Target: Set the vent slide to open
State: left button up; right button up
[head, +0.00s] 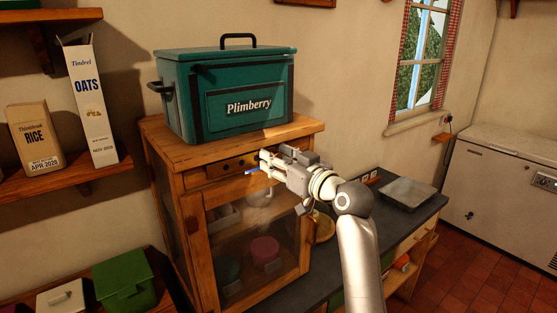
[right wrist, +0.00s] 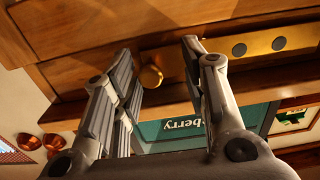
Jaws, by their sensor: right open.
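The vent slide is a brass strip (right wrist: 270,44) with dark round holes and a round brass knob (right wrist: 151,77), set in the wooden front of the cabinet. In the head view the strip (head: 236,163) shows just under the cabinet top, partly hidden by my right gripper (head: 264,163). In the right wrist view my right gripper (right wrist: 155,75) is open, with its two fingers on either side of the knob. The knob sits between them with gaps to both; I cannot tell the depth. My left gripper is not in view.
The green Plimberry box (head: 185,95) stands on the wooden cabinet (head: 197,228), which has a glazed door below the vent. A dark counter (head: 408,208) with a grey tray (head: 408,193) lies to the right. Oats (head: 92,105) and rice (head: 35,137) boxes stand on a shelf at left.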

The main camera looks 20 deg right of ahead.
jog(key=v, duration=1.2)
dwell(0.3)
